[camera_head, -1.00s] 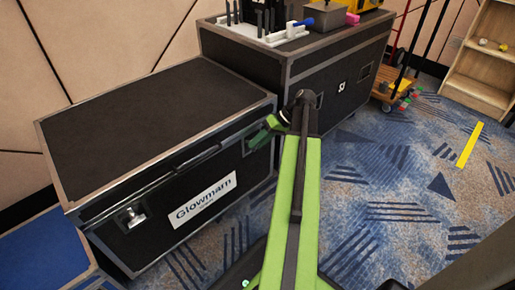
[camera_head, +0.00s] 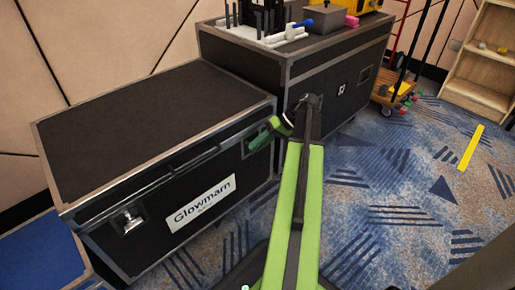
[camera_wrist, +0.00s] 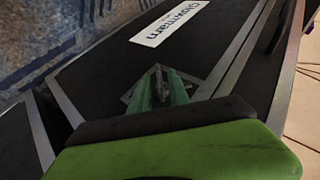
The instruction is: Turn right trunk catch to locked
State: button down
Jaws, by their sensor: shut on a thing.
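The black trunk (camera_head: 150,130) has metal edges and a white "Glowmarn" label (camera_head: 200,202) on its front. The label also shows in the wrist view (camera_wrist: 169,24). My gripper (camera_head: 254,145) is at the right end of the trunk's front, over the right catch. In the wrist view its green fingers (camera_wrist: 160,90) are shut on the small metal right catch (camera_wrist: 158,74), in a metal plate. The fingers hide much of the catch, and I cannot tell its turn angle. The left catch (camera_head: 129,219) is silvery, on the front's left side.
A second black case (camera_head: 300,70) stands behind and right, with a grey box (camera_head: 328,17) and other items on top. A blue-topped case (camera_head: 42,248) is at lower left. A trolley (camera_head: 395,92) and wooden shelf (camera_head: 480,55) stand back right.

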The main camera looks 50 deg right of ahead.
jog(key=c, duration=1.6)
grip_release()
jog(key=p+v, duration=1.1)
jog(key=v, duration=0.6)
jog(key=shift+d+r, duration=0.1)
jog(key=shift+r, duration=0.05)
